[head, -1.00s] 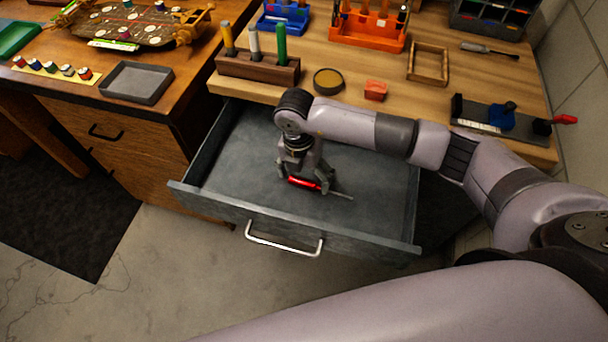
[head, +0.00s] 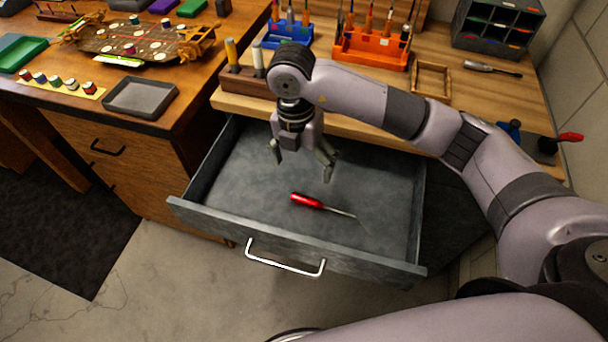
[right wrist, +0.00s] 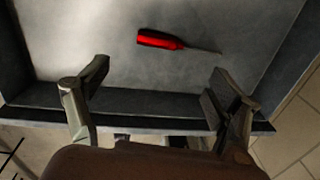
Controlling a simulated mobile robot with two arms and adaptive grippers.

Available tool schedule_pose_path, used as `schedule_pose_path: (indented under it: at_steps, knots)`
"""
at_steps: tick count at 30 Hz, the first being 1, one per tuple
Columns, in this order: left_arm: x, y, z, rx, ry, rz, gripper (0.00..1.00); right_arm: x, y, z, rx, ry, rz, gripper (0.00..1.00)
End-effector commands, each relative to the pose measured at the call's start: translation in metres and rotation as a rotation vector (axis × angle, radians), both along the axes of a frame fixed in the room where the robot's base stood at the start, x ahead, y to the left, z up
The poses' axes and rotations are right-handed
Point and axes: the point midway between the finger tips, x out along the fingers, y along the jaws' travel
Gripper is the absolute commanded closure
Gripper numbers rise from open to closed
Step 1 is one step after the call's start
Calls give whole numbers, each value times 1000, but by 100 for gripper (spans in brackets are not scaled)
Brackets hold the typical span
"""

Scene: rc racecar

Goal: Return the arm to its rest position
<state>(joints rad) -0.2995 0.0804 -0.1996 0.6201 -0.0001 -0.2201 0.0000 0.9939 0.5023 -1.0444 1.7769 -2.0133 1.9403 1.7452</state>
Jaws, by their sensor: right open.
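My right gripper (head: 302,158) is open and empty above the open grey drawer (head: 250,175). Its two spread fingers also show in the right wrist view (right wrist: 155,95). A red-handled screwdriver (head: 308,201) lies flat on the drawer floor, below and apart from the gripper. In the right wrist view the screwdriver (right wrist: 162,40) lies beyond the fingertips, its shaft pointing right. My right arm reaches in from the right over the workbench edge. My left gripper is not in view.
The drawer's front has a metal handle (head: 285,262). The workbench (head: 480,95) behind holds an orange tool rack (head: 370,48), a wooden tray (head: 431,80), a loose screwdriver (head: 491,68) and a grey organizer (head: 500,28). A desk at left holds a grey tray (head: 141,97).

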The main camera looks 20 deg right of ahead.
Motion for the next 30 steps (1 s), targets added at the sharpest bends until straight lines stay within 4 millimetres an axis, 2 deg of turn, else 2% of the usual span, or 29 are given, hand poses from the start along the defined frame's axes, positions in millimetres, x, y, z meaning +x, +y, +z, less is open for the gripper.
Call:
schedule_pose_path:
  at_steps: [19,30]
  knots:
    - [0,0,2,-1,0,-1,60,0,0,7,-1,1,0,15]
    - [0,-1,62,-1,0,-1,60,0,0,68,-1,1,0,15]
